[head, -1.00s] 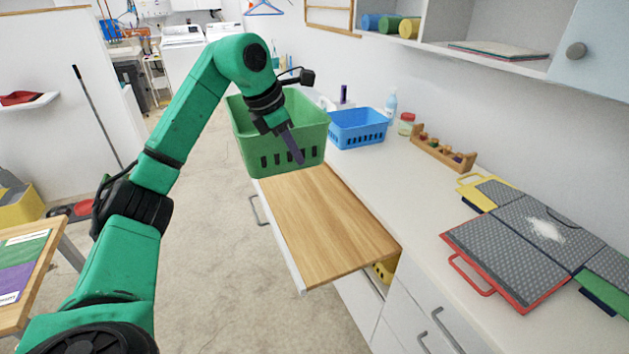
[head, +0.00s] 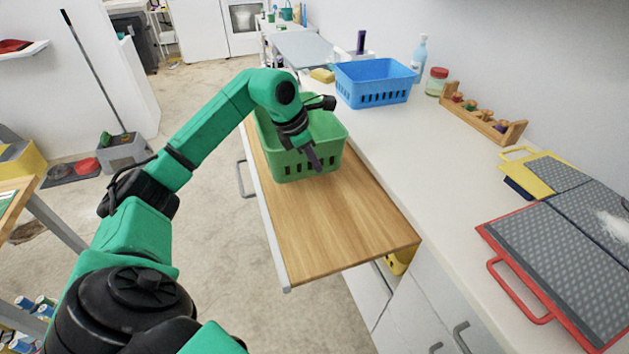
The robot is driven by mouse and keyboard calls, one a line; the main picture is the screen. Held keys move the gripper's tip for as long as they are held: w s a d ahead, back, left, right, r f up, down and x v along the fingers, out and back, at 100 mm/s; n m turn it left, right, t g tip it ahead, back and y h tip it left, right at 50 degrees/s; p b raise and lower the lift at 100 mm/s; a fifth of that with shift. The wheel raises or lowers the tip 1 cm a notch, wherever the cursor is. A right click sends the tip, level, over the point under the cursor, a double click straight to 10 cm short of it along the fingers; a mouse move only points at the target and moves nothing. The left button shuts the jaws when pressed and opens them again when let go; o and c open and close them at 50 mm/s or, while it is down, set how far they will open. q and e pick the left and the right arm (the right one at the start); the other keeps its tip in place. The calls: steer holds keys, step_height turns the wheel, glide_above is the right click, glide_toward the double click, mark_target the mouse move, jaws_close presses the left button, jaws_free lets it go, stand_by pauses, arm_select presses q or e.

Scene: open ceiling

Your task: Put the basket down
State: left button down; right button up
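A green basket (head: 331,132) with slots along its lower side is at the far end of a pulled-out wooden board (head: 335,222), and it appears upright with its base at the board's surface. Whether it fully rests there I cannot tell. My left gripper (head: 313,156) is at the basket's near side, pointing down over its rim. One dark finger shows against the outside of the wall; the other finger is hidden, so its grip is not clear. My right gripper is not in view.
A blue basket (head: 374,84) stands on the white counter behind the green one. A bottle (head: 419,55), a jar (head: 436,82) and a wooden rack (head: 483,121) line the wall. Cutting boards (head: 560,258) lie at right. The near part of the wooden board is clear.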

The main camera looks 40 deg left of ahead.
arm_select(q)
step_height(320, 180, down, 6)
steer(key=shift+f, duration=0.15)
steer(key=c, duration=1.5)
jaws_free()
steer(key=shift+f, duration=0.1)
steer(key=o, duration=0.5)
steer(key=shift+c, duration=0.2)
steer(key=shift+r+p, duration=0.25)
steer(key=shift+p, duration=0.05)
steer(key=shift+s+a+r, duration=0.1)
steer(key=shift+s+r, duration=0.1)
steer(key=shift+r, duration=0.15)
steer(key=b+v, duration=0.1)
steer(key=v, duration=1)
